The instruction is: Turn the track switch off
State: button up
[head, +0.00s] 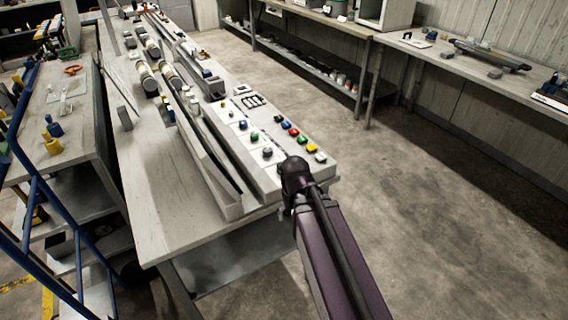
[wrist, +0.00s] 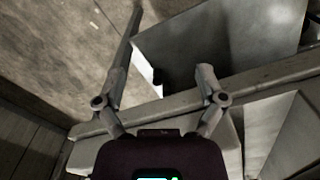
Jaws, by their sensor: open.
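A pale control panel (head: 290,165) sits at the near end of the long bench. It carries a row of coloured buttons, including a red one (head: 294,131) and a yellow one (head: 311,148), a row of knobs, including a grey one (head: 267,152), and a group of small dark switches (head: 252,100). I cannot tell which control is the track switch. My arm's dark joint overlaps the panel's near right corner in the head view, where my fingers cannot be made out. In the wrist view my gripper (wrist: 162,76) is open, with nothing between the fingers, above a bench edge.
The long bench (head: 170,210) holds rollers and rails further back. A blue-railed stand (head: 35,175) and another bench with tools are at the left. A wall bench (head: 480,62) stands at the right. The concrete floor (head: 440,220) between is clear.

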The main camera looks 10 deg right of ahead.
jog(key=w+r+m+p, duration=0.7)
jog(key=r+m+p, duration=0.1)
jog(key=r+p, duration=0.2)
jog(key=w+r+m+p, duration=0.8)
jog(key=r+p, duration=0.1)
jog(key=r, duration=0.1)
jog(key=shift+d+r+p, duration=0.2)
jog(key=shift+r+p, duration=0.15)
jog(key=shift+p, duration=0.05)
jog(key=shift+f, duration=0.25)
notch_tip(320, 180, down, 13)
jog(key=b, duration=1.4)
jog(key=shift+f, duration=0.2)
